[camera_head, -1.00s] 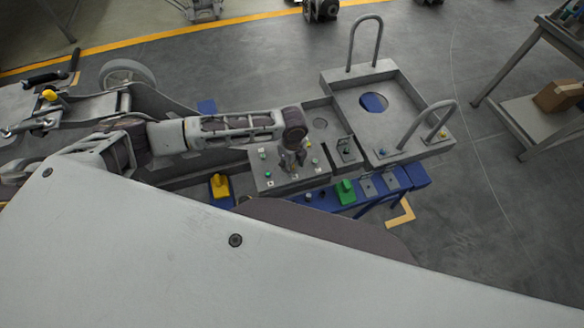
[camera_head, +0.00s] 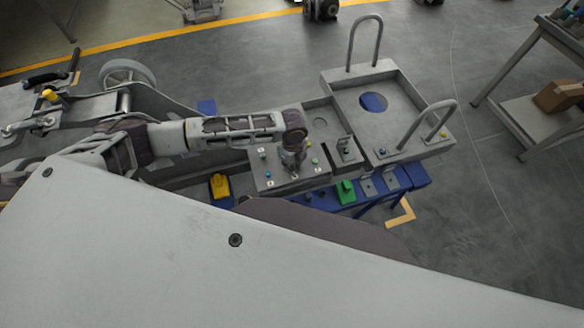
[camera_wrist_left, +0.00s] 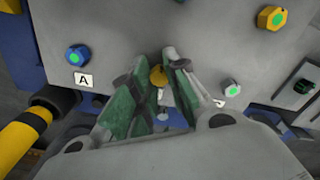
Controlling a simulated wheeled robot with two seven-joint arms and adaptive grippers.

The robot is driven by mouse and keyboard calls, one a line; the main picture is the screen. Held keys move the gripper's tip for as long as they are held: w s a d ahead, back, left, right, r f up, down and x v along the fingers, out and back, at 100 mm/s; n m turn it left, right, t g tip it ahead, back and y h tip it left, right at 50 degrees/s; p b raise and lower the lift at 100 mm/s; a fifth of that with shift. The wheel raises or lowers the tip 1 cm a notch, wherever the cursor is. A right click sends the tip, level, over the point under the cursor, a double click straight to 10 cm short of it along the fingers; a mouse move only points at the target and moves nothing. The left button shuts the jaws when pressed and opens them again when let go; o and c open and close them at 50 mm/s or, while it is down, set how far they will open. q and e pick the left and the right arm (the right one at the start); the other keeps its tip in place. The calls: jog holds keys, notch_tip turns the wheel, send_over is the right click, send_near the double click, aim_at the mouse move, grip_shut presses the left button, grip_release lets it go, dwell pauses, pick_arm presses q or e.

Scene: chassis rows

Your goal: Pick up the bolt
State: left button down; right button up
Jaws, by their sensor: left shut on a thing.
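My left gripper (camera_head: 293,166) reaches down onto the grey panel (camera_head: 262,184) in the camera_head view. In the left wrist view the green-padded fingers (camera_wrist_left: 160,84) are shut on a gold-yellow bolt (camera_wrist_left: 157,76), close to the panel surface. The fingers hide much of this bolt, and I cannot tell whether it touches the panel. My right gripper is not in view.
A grey tray with tall loop handles (camera_head: 403,140) stands right of the panel. A blue rail with a green block (camera_head: 345,192) runs along the near side. A yellow block (camera_head: 220,186) stands at left. A shelf cart with a cardboard box (camera_head: 558,96) stands far right.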

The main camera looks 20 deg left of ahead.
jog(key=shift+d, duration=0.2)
pick_arm(q)
jog(key=shift+r, duration=0.4)
notch_tip(320, 180, up, 8)
jog(key=shift+f, duration=0.15)
jog(key=shift+r, duration=0.75)
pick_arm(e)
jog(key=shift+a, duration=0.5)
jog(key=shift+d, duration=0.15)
